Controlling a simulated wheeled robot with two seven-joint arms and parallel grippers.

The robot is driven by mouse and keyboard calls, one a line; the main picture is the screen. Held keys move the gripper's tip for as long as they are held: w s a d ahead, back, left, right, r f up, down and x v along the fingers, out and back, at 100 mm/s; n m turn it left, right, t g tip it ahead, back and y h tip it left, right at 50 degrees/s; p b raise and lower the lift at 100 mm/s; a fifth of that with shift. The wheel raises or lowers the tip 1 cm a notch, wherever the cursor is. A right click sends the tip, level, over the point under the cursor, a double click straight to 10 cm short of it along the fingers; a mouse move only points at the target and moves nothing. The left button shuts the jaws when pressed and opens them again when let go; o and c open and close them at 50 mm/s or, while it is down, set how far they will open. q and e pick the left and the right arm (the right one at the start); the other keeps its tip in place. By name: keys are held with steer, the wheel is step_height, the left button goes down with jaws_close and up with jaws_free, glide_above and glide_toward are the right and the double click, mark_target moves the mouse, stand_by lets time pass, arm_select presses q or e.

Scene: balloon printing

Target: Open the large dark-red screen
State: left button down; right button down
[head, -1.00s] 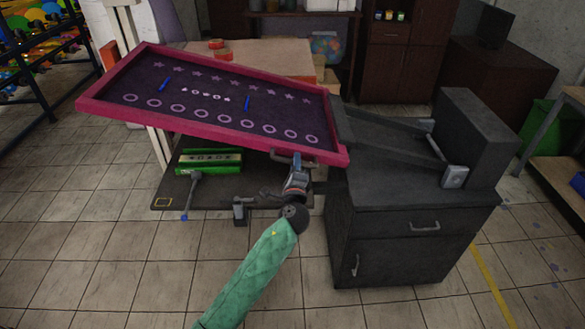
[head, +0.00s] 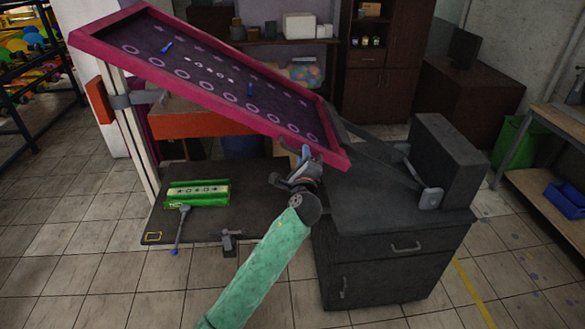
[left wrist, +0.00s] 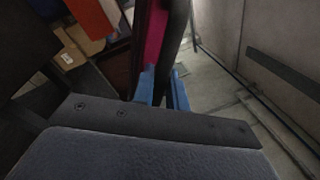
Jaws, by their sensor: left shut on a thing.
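The large dark-red screen (head: 108,56) is raised and steeply tilted above the dark printing table, its left end higher than its right. It is hinged on arms at the right, and its dark mesh carries rows of stars and rings. My left gripper (head: 305,155) is at the screen's near edge, toward its right end, shut on the screen's handle (head: 284,142). In the left wrist view, the blue fingertips (left wrist: 161,88) are close beside the dark-red frame (left wrist: 152,50); the handle itself is hard to make out there. My right gripper is not in view.
A green block (head: 197,194) with a printed strip lies on the dark board (head: 250,190) under the screen. A grey lever with a blue tip (head: 178,232) is at its front. A dark cabinet (head: 400,262) stands right. A blue bin (head: 565,198) sits on a side shelf.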

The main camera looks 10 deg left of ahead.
arm_select(q)
steer(key=w+d+r+m, duration=0.2)
steer(key=d+r, duration=0.6)
steer(key=r, duration=0.1)
steer(key=w+d+r+m+h, duration=0.1)
steer(key=w+d+r+m, duration=0.1)
steer(key=d+r, duration=0.6)
steer(key=shift+w+d+r+m+p, duration=0.3)
steer(key=shift+w+d+r+m, duration=0.15)
steer(key=shift+r, duration=0.5)
steer(key=shift+a, duration=0.1)
steer(key=c, duration=1.5)
jaws_free()
steer(key=shift+s, duration=0.1)
